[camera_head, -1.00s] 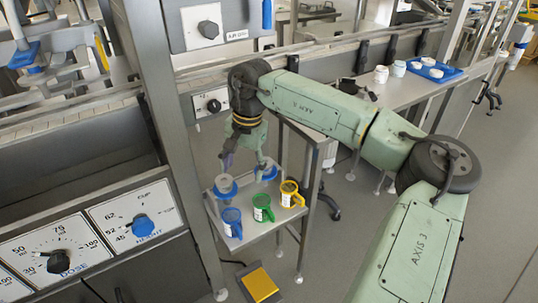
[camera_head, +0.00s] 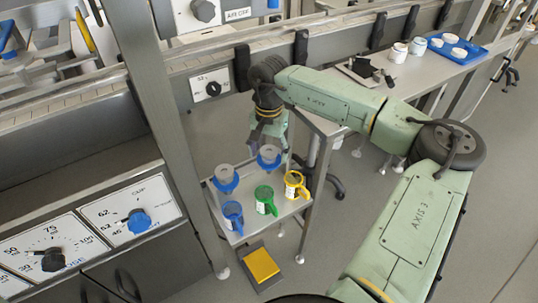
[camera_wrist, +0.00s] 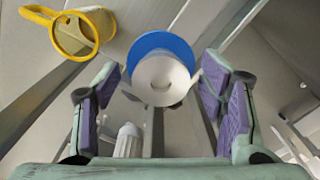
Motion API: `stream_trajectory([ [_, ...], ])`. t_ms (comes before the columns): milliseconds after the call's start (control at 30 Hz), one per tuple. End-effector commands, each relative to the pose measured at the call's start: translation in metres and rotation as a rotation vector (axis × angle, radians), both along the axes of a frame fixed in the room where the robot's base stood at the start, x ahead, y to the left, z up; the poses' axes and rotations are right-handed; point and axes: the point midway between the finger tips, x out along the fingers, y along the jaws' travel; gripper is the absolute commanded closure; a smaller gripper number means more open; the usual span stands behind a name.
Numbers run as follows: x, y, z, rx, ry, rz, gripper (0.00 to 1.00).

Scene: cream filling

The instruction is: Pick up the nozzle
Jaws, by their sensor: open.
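Two pale pieces with blue collars, which look like nozzles, stand on a small side table (camera_head: 234,239): a left one (camera_head: 225,174) and a right one (camera_head: 268,153). My gripper (camera_head: 270,138) is just above the right piece in the head view; its fingertips are hard to make out there. In the wrist view my gripper (camera_wrist: 168,92) is open, with purple pads to either side of one nozzle (camera_wrist: 161,80). The pads do not appear to touch it. A small white ribbed part (camera_wrist: 128,141) shows below, partly hidden by my gripper.
Blue (camera_head: 232,217), green (camera_head: 265,200) and yellow (camera_head: 294,186) mugs stand along the table's front. The yellow mug also shows in the wrist view (camera_wrist: 88,38). A metal post (camera_head: 175,140) rises to the left. A yellow pedal (camera_head: 262,265) lies on the floor.

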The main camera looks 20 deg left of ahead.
Motion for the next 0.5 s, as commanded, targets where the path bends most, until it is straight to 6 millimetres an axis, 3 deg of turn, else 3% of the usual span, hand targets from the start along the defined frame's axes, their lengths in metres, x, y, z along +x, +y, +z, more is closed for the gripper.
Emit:
stream_trajectory([
  [300,-0.0004,0.0006,-0.0069,0.001,0.0,0.001,0.36],
  [500,-0.0003,0.0005,-0.0067,0.001,0.0,0.001,0.5],
])
